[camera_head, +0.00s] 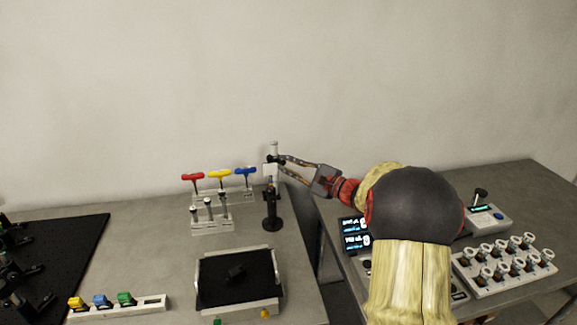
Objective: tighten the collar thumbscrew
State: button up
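My gripper (281,164) reaches in from the right, its two fingers pointing left at a pale upright post (274,147) near the back of the left bench. The fingertips are at or very close to a small dark part on the post's side. The collar thumbscrew is too small to make out there, and I cannot tell whether the fingers touch or grip it. A black post holder with a round base (271,224) stands just in front, below the fingers.
A rack of red, yellow and blue T-handled drivers (220,176) stands left of the post. A black-topped tray (238,307) is in front. A gap separates the left bench from the right bench, which holds displays (354,242) and a knob rack (505,263).

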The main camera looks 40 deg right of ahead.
grip_shut()
jog(key=shift+r+m+p, duration=0.1)
jog(key=shift+m+p, duration=0.3)
jog(key=shift+p, duration=0.15)
jog(key=shift+r+m+p, duration=0.1)
jog(key=shift+m+p, duration=0.5)
jog(key=shift+p, duration=0.15)
jog(key=m+p, duration=0.3)
jog(key=p, duration=0.1)
jog(key=m+p, duration=0.4)
jog(key=shift+r, duration=0.1)
jog(key=m+p, duration=1.6)
jog(key=shift+d+f+p, duration=0.15)
jog(key=shift+f+p, duration=0.1)
jog(key=shift+p, duration=0.15)
jog(key=shift+m, duration=0.4)
